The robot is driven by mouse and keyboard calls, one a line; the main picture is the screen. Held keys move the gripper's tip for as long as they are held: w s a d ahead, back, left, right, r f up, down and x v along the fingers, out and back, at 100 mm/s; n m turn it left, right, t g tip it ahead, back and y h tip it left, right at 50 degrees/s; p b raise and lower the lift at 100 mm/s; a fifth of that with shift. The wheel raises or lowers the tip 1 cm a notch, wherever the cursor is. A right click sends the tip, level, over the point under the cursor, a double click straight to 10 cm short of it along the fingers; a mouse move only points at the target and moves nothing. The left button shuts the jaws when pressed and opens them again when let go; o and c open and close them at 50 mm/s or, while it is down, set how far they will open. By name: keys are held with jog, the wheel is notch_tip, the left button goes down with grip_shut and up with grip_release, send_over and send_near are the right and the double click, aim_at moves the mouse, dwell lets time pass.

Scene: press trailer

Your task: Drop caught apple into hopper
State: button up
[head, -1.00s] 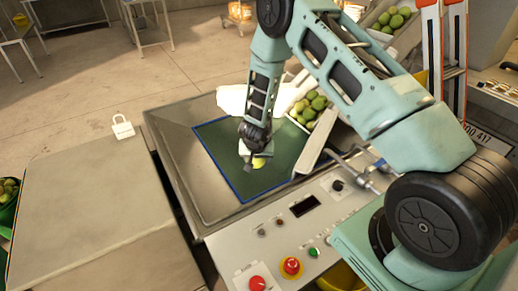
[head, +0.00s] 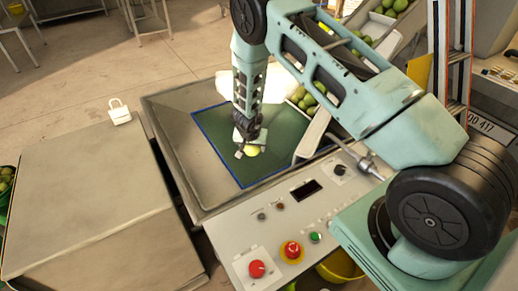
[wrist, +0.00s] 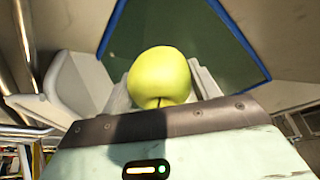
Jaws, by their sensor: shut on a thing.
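My gripper (head: 247,149) is shut on a yellow-green apple (head: 252,151). In the wrist view the apple (wrist: 160,76) sits between the finger pads, its stem toward the gripper body. The metal hopper (head: 175,120) lies below, a wide sloped-sided basin with a dark green floor (head: 222,146) edged in blue.
A chute with several green apples (head: 303,98) stands right of the hopper, partly behind my arm. A control panel with a red button (head: 257,269) and a display is in front. A padlock-shaped white object (head: 119,111) stands on the metal cabinet (head: 90,210) at left.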

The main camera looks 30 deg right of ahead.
jog(key=shift+f+b, duration=0.3)
jog(key=shift+f, duration=0.25)
jog(key=shift+r, duration=0.1)
jog(key=o, duration=1.2)
jog(key=shift+c, duration=0.2)
jog(key=p+v, duration=0.5)
jog(key=v, duration=1.2)
jog(key=shift+r, duration=0.15)
